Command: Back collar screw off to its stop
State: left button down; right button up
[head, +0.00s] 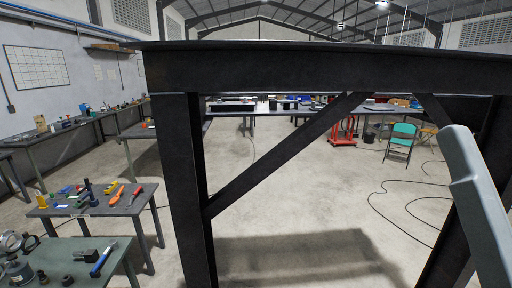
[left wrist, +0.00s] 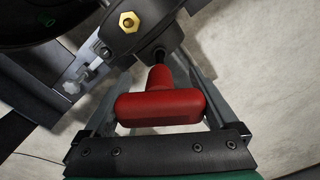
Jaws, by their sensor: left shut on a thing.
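In the left wrist view my left gripper (left wrist: 160,75) is shut on a red T-handle (left wrist: 160,108). The crossbar lies across the gap between the two grey fingers. A short black shaft (left wrist: 159,54) runs from the handle up to a dark housing or collar (left wrist: 148,36). The shaft's tip is hidden, so I cannot tell how deep it sits. A brass hex head (left wrist: 128,22) shows on the dark part. Neither gripper shows in the head view.
A dark round part (left wrist: 35,22) fills the wrist view's upper left, beside a grey bar with a hex fitting (left wrist: 72,87). In the head view a black steel frame (head: 180,180) stands close in front. Tool benches (head: 95,205) stand at left.

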pick_arm(q)
jog(key=shift+r+p, duration=0.6)
jog(key=shift+r, duration=0.05)
